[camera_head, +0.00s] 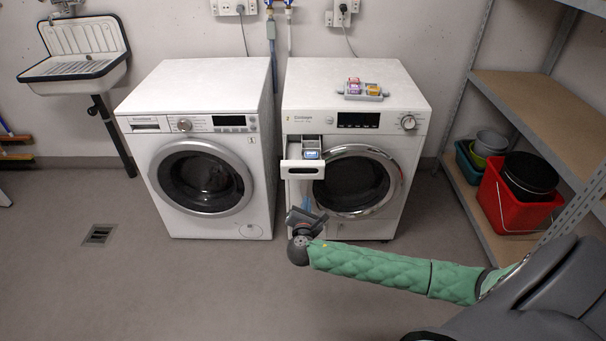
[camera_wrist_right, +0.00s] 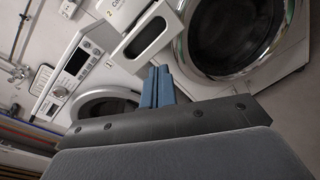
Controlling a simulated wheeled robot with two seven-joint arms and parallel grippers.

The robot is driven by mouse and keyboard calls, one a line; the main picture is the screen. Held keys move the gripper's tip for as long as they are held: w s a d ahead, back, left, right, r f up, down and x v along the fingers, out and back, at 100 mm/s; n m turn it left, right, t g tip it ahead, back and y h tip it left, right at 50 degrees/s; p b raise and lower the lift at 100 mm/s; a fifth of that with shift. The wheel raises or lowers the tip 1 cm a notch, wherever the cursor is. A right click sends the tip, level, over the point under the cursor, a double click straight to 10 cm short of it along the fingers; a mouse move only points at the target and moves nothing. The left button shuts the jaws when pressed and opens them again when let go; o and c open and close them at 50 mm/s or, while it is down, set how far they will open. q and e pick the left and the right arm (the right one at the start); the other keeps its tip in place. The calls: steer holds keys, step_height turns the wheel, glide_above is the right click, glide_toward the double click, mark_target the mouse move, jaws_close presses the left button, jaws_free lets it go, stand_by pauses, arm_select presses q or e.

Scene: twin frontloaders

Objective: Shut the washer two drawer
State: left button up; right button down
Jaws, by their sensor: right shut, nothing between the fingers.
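Washer two (camera_head: 420,128) is the right white machine, marked 2. Its detergent drawer (camera_head: 302,170) is pulled out at the front left, with a blue item (camera_head: 312,154) inside. My right gripper (camera_head: 308,214) is below and in front of the drawer, apart from it. Its blue fingers (camera_wrist_right: 157,86) are shut with nothing between them. In the right wrist view the drawer front (camera_wrist_right: 150,36) is just beyond the fingertips, tilted in the picture. My left gripper is not in view.
Washer one (camera_head: 195,90) stands to the left with its drawer shut. A grey tray with colored pods (camera_head: 363,97) sits on washer two. A metal shelf (camera_head: 535,100) with a red bucket (camera_head: 490,195) is on the right. The floor in front is clear.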

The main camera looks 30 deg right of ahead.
mark_target(303, 175)
steer(key=w+d+n, duration=0.2)
steer(key=w, duration=0.2)
steer(key=w+d+r+n+p, duration=0.1)
steer(key=w+d+n, duration=0.1)
steer(key=w, duration=0.1)
steer(key=w+d+n+t+p, duration=0.1)
steer(key=w+d+n, duration=0.1)
steer(key=w, duration=0.2)
steer(key=shift+w+r, duration=0.15)
steer(key=shift+w, duration=0.2)
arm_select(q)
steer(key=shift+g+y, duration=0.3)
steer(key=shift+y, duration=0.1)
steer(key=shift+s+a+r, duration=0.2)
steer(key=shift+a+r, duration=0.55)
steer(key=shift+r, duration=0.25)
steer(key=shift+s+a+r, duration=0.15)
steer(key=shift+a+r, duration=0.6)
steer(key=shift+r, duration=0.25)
arm_select(e)
steer(key=shift+w+d, duration=0.3)
steer(key=shift+w, duration=0.2)
